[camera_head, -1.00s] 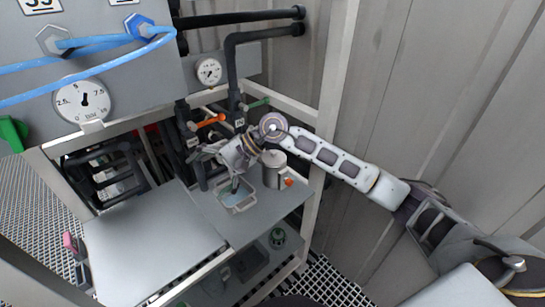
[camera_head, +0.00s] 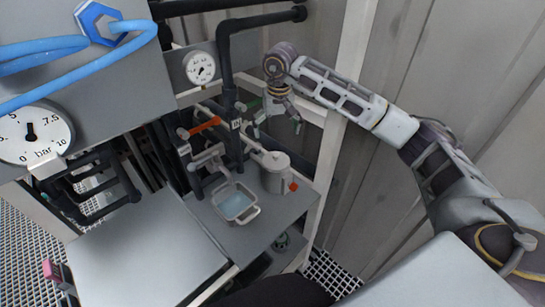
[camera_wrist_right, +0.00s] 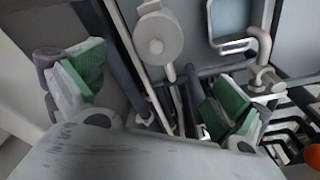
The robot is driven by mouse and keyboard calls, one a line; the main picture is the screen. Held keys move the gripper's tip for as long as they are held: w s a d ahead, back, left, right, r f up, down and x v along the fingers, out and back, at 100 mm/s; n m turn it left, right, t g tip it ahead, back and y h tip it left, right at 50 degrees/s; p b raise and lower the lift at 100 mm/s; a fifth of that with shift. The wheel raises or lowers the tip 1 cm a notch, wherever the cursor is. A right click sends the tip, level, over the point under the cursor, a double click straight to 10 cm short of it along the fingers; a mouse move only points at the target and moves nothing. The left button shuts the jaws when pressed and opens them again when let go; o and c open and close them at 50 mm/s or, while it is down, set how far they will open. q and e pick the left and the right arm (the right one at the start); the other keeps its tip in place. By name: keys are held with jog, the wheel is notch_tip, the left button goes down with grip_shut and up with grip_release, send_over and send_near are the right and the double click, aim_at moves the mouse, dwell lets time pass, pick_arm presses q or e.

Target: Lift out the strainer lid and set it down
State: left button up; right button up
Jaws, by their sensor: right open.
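A grey cylindrical vessel (camera_head: 277,176) stands at the back right of the shelf in the head view. Its round lid-like top (camera_head: 274,160) has a narrow bar running off to the upper left. The same round top (camera_wrist_right: 158,38) shows from above in the right wrist view, with the bar pointing down the picture. I cannot tell whether this top is the strainer lid. My right gripper (camera_head: 278,114) is open and empty, above and behind the vessel, apart from it. Its green pads are spread wide in the wrist view. My left gripper is not in view.
A shallow grey tray (camera_head: 247,216) with bluish contents sits left of the vessel. Dark pipes, an orange-handled valve (camera_head: 205,125) and a gauge (camera_head: 201,67) crowd the back. A flat grey surface (camera_head: 140,255) at the front left is clear.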

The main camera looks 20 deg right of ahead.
send_over(276, 154)
jog(key=f, duration=0.6)
jog(key=shift+s+a+f+p, duration=0.15)
jog(key=shift+s+f+p, duration=0.15)
jog(key=shift+s+p, duration=0.05)
jog(key=shift+w+f, duration=0.1)
jog(key=shift+f, duration=0.6)
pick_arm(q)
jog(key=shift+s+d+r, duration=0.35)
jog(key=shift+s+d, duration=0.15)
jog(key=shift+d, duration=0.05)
pick_arm(e)
jog(key=shift+f, duration=0.2)
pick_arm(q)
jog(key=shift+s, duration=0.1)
